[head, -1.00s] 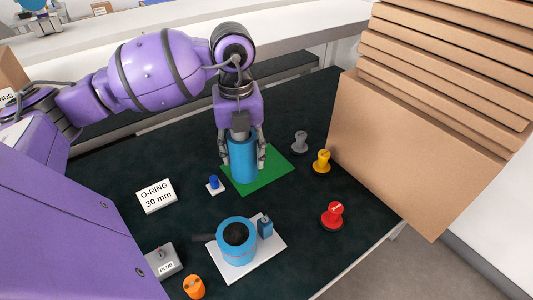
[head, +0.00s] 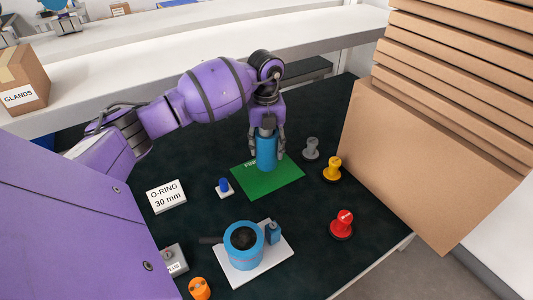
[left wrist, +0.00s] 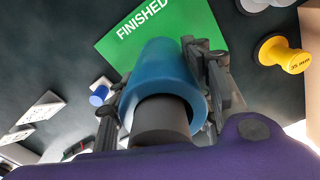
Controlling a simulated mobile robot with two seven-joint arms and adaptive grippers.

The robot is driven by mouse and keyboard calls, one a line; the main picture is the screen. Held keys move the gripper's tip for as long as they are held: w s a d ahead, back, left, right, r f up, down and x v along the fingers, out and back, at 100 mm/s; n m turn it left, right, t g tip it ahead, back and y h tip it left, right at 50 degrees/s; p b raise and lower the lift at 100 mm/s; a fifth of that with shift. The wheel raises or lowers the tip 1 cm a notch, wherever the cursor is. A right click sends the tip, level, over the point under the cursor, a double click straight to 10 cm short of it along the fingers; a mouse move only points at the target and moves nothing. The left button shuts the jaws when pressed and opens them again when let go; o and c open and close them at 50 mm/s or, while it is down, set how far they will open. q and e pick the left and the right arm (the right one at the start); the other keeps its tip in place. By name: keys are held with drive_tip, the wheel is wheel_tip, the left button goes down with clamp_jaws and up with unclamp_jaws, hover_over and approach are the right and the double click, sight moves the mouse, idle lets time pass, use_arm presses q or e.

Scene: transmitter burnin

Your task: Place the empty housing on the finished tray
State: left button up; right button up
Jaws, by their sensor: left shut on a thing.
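My left gripper (head: 267,150) points down and is shut on a blue cylindrical housing (head: 266,155). The housing is upright in the head view, at the back edge of the green finished tray (head: 275,187), a flat mat marked FINISHED. In the left wrist view the housing (left wrist: 160,75) sits between the fingers and covers part of the green mat (left wrist: 185,28). I cannot tell whether its bottom touches the mat. Its inside is hidden by the gripper. My right gripper is not in view.
A blue ring-shaped part (head: 243,240) stands on a white plate (head: 245,278). A small blue-topped piece (head: 224,186), an O-RING sign (head: 167,196), and grey (head: 311,149), yellow (head: 332,168) and red (head: 342,223) knobbed pieces stand around the mat. Stacked cardboard (head: 430,150) blocks the right.

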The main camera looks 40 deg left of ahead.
sight(266, 154)
use_arm(q)
drive_tip(key=shift+w+a+f, duration=0.1)
drive_tip(key=shift+w+f, duration=0.2)
drive_tip(key=shift+f, duration=1.5)
drive_tip(key=shift+f, duration=0.1)
drive_tip(key=o, duration=1.4)
drive_tip(key=shift+f, duration=0.1)
wheel_tip(266, 154, up, 12)
drive_tip(key=shift+r, duration=0.2)
drive_tip(key=shift+f, duration=0.1)
